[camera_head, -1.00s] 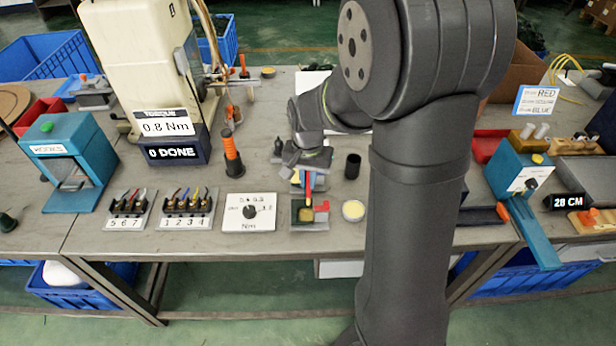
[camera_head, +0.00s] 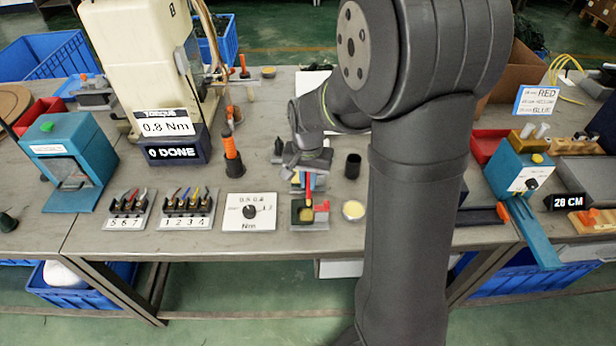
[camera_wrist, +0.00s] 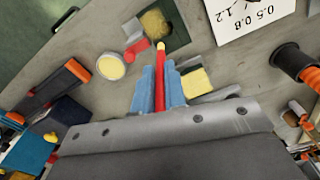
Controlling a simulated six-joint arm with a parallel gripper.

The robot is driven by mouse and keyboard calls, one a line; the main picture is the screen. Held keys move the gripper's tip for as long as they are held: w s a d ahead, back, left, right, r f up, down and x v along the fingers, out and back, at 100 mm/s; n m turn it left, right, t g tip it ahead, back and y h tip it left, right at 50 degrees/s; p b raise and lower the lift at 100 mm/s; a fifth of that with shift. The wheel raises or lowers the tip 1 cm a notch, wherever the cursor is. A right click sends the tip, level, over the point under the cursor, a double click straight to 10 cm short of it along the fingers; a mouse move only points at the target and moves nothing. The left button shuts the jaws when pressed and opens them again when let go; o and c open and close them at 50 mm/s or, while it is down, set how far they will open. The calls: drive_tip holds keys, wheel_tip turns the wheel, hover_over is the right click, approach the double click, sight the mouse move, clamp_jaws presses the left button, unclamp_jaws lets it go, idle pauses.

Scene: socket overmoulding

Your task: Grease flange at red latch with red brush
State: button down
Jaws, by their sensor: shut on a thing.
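My gripper (camera_wrist: 161,75) has blue fingers shut on the red brush (camera_wrist: 160,98), whose pale tip points away from the fingers. In the head view the red brush (camera_head: 308,190) reaches toward the near fixture. That fixture (camera_wrist: 178,38) is a grey block with a dark green recess around a yellowish flange (camera_wrist: 154,24). The red latch (camera_wrist: 137,48) sits at the fixture's side, left of the brush tip in the wrist view; in the head view the latch (camera_head: 322,206) is at the right. The tip appears at the fixture's edge near the latch; contact cannot be told.
A round pot of pale yellow grease (camera_head: 353,210) stands right of the fixture. A black cup (camera_head: 353,166) is behind it. The dial plate (camera_head: 249,212) and an orange-handled tool (camera_head: 232,155) are to the left. Another yellow-topped block (camera_wrist: 196,82) lies beside the fingers.

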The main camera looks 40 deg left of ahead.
drive_tip(key=shift+w+a, duration=0.35)
idle(0.5)
drive_tip(key=shift+s+d, duration=0.1)
idle(1.0)
